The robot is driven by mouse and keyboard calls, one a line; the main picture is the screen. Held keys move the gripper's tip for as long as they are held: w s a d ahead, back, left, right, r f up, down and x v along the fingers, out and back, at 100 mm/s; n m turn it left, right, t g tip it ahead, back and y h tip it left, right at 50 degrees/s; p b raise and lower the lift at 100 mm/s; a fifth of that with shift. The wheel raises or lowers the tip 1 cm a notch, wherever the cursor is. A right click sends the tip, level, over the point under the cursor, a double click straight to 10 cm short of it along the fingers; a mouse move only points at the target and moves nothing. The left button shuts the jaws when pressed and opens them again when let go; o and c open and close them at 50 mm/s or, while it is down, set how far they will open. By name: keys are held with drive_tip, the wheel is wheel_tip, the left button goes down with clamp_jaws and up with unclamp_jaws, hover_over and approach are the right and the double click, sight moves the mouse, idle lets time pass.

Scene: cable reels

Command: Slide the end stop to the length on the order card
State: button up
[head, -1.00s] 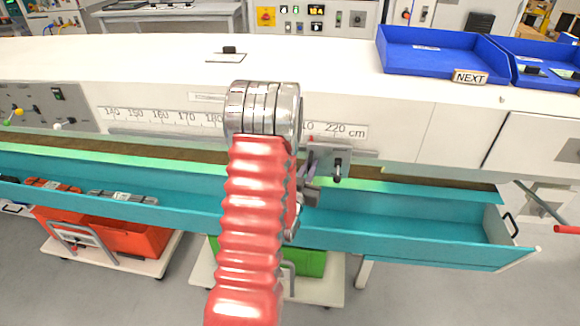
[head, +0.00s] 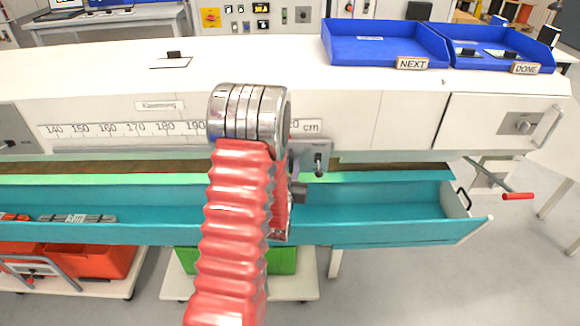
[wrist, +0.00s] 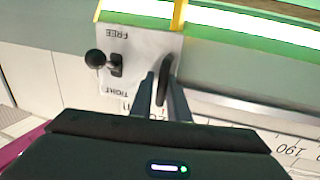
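The end stop (head: 308,158) is a grey block on the rail at the ruler's right end in the head view. In the wrist view its plate (wrist: 145,45) reads FREE and TIGHT, upside down, beside a black-knobbed lever (wrist: 97,58). The lever points to the left, and I cannot tell its setting. My gripper (wrist: 161,78) has its two fingers close on either side of the stop's dark upright handle (wrist: 165,72). My red arm hides much of it in the head view. The order card (head: 171,63) lies on the bench top under a black clip; its writing is unreadable.
The ruler (head: 122,128) runs along the bench front; my arm covers its numbers above about 190. Blue trays marked NEXT (head: 385,50) and DONE (head: 480,55) stand at the back right. A teal trough (head: 380,222) runs below. A red-handled crank (head: 517,196) sticks out at right.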

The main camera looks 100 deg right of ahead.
drive_tip(key=o, duration=0.4)
drive_tip(key=shift+s, duration=0.1)
drive_tip(key=shift+a, duration=0.15)
